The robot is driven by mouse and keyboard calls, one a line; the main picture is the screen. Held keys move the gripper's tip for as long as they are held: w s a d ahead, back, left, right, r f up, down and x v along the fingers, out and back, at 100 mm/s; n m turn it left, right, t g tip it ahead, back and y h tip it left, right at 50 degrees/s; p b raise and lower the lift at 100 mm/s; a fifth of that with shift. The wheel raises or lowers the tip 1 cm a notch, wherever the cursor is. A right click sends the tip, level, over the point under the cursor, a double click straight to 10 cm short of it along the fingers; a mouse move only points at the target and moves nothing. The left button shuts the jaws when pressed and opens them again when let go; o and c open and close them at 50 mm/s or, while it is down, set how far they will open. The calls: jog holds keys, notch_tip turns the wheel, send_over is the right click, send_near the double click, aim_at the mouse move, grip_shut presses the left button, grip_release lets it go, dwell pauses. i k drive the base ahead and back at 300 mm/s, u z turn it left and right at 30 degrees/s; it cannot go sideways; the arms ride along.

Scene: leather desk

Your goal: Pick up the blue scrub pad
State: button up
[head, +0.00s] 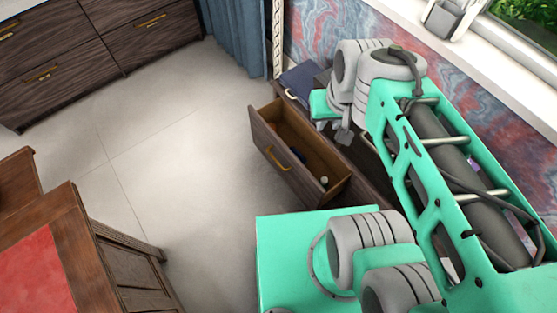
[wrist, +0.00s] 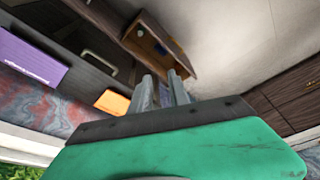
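A small blue item (wrist: 139,32), perhaps the blue scrub pad, lies inside an open wooden drawer (wrist: 178,60) in the wrist view. It is too small to be sure of. In the head view the same drawer (head: 285,172) stands pulled out, and a dark blue bit (head: 298,156) barely shows behind its front wall. My gripper (wrist: 165,82) has its two grey fingers apart with nothing seen between them. The fingers point toward the drawer in the wrist view and are clear of the blue item. In the head view my gripper (head: 343,135) is beside the drawer, on its right.
A small pale item (head: 323,181) is also in the drawer. A purple item (wrist: 30,60) and an orange item (wrist: 113,102) show in the wrist view. A dark blue surface with a handle (head: 298,85) is behind the drawer. The floor (head: 165,160) left of the drawer is clear.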

aim_at(294, 151)
jog(key=z, duration=0.05)
jog(key=k, duration=0.5)
jog(key=u, duration=1.35)
jog(key=i, duration=1.45)
jog(key=z, duration=0.75)
jog(key=i, duration=0.4)
jog(key=z, duration=0.3)
